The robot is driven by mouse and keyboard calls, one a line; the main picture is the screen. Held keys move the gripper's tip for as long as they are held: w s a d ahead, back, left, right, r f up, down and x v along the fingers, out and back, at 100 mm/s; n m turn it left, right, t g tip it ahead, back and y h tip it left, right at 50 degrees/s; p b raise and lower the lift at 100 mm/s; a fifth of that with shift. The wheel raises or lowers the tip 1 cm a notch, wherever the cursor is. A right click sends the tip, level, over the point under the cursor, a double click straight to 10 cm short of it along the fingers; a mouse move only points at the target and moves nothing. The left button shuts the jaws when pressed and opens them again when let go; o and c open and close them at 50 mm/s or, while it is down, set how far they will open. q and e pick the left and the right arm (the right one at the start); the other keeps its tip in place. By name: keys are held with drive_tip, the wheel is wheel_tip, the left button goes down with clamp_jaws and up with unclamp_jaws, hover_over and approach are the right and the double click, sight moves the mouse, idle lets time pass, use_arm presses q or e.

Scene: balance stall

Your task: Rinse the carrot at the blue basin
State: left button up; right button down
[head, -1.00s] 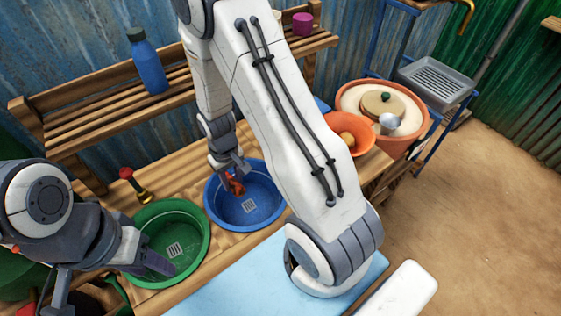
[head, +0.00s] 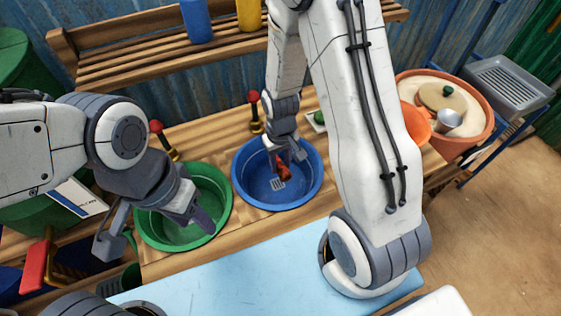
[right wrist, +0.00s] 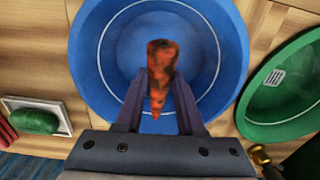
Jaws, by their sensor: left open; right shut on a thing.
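The carrot (head: 283,172) is orange-red with dark dirt-like patches, seen clearly in the right wrist view (right wrist: 161,66). My right gripper (head: 287,158) is shut on it and holds it over the inside of the blue basin (head: 237,170). In the right wrist view the two fingers (right wrist: 160,100) grip the carrot's sides, its narrow end toward the palm. The basin (right wrist: 225,40) shows a grate at its bottom; I cannot tell whether the carrot touches it or whether there is water.
The green basin (head: 224,215) sits left of the blue one. Red-knobbed taps (head: 254,98) (head: 157,128) stand behind the basins. A green soap (right wrist: 36,121) lies on a dish beside the blue basin. An orange bowl (head: 412,122) and clay pot (head: 485,140) stand right. A light blue mat (head: 240,270) lies in front.

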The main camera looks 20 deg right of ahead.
sight(281, 165)
drive_tip(key=shift+f+b, duration=4.1)
drive_tip(key=shift+f, duration=0.75)
drive_tip(key=shift+r, duration=0.2)
wheel_tip(281, 165, up, 12)
drive_tip(key=p, duration=1.1)
drive_tip(key=shift+r+p, duration=0.1)
drive_tip(key=shift+p, duration=0.2)
idle(0.4)
wheel_tip(281, 165, up, 4)
drive_tip(key=p, duration=0.4)
